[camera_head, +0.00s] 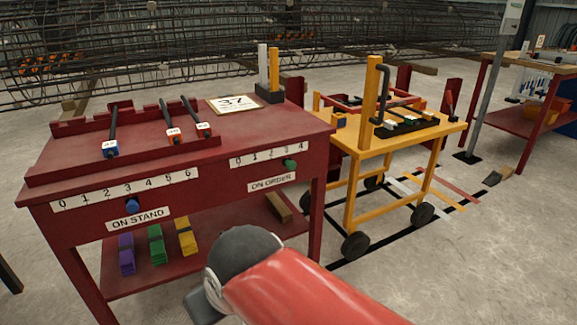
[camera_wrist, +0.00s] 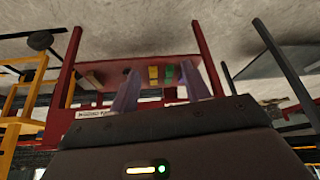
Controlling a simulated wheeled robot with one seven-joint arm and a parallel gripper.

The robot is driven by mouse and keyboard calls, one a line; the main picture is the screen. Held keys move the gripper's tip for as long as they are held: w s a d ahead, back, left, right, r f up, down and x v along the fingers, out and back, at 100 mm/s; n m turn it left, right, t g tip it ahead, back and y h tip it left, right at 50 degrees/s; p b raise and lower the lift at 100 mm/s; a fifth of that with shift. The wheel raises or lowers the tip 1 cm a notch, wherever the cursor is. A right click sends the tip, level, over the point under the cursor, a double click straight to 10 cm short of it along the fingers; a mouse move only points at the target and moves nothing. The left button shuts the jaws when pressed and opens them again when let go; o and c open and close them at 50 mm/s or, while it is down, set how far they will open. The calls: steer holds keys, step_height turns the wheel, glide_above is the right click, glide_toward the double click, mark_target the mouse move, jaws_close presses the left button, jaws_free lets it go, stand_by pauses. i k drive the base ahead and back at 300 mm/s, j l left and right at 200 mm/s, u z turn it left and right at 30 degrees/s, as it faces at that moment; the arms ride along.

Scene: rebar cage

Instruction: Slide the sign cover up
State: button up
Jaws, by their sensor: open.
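I cannot make out a sign cover for certain in either view. Printed signs show on the red stand (camera_head: 75,190): an ON STAND label (camera_head: 138,220), an ON ORDER label (camera_head: 271,181) and a card reading 37 (camera_head: 235,103) on its top. A number strip with a blue knob (camera_head: 132,205) and another with a green knob (camera_head: 290,164) run along its front. In the wrist view my gripper (camera_wrist: 160,88) is open, its two fingers apart with nothing between them. The red stand (camera_wrist: 70,68) appears beyond it, inverted. In the head view my arm hides the fingers.
A yellow cart (camera_head: 400,150) with dark wheels stands right of the stand. A grey post (camera_head: 489,85) bears a grey box (camera_head: 513,15) at upper right. A workbench (camera_head: 540,62) is behind it. Rebar cages fill the back. Floor at lower right is clear.

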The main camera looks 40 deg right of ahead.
mark_target(511, 25)
steer(key=z, duration=2.65)
steer(key=i+z, duration=0.2)
steer(key=i, duration=2.9)
steer(key=i+l, duration=0.1)
steer(key=i, duration=2.8)
steer(key=j+u, duration=0.05)
